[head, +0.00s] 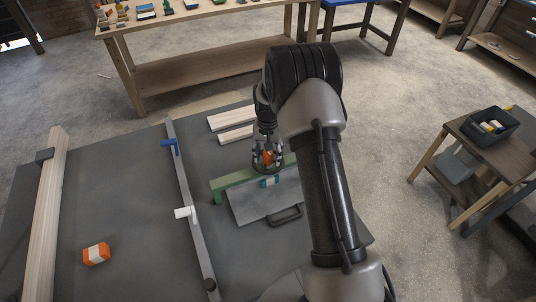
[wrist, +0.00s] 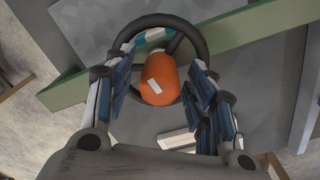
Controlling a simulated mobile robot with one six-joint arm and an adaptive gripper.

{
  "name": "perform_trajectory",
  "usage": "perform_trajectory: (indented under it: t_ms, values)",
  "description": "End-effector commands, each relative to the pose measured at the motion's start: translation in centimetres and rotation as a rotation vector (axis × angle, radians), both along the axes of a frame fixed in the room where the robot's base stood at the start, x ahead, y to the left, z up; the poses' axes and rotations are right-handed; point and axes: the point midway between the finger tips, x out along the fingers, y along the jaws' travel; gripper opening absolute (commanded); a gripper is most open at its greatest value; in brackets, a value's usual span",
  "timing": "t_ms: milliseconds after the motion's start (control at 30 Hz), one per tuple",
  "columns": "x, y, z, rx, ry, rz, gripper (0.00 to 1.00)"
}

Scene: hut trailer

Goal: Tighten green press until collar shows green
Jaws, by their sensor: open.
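The green press has a green beam (head: 230,185) lying across a grey plate (head: 250,205) on the dark table; the beam also shows in the wrist view (wrist: 245,30). Its dark handwheel (wrist: 200,38) has an orange knob (wrist: 158,80) with a white mark, also visible in the head view (head: 267,157). A teal and white band (head: 270,181), perhaps the collar, sits by the beam; part of it shows behind the wheel (wrist: 152,37). My gripper (wrist: 158,70) is open over the wheel, its fingers either side of the orange knob. Contact cannot be told.
A metal rail (head: 185,180) with a blue lever (head: 169,143) and a white piece (head: 184,213) runs left of the press. An orange block (head: 96,254) and a long timber (head: 45,215) lie farther left. Pale boards (head: 232,118) lie behind the press.

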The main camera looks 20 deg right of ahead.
Motion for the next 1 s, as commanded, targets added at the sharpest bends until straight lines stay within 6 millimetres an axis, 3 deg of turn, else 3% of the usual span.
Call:
perform_trajectory:
  t_ms: [267, 700, 1000]
  values:
    - [0.0, 0.0, 0.6, 0.0, -0.001, 0.0, 0.51]
    - [0.1, 0.0, 9.1, -0.001, -0.004, 0.0, 0.51]
    - [0.0, 0.0, 11.9, 0.0, 0.0, 0.0, 0.51]
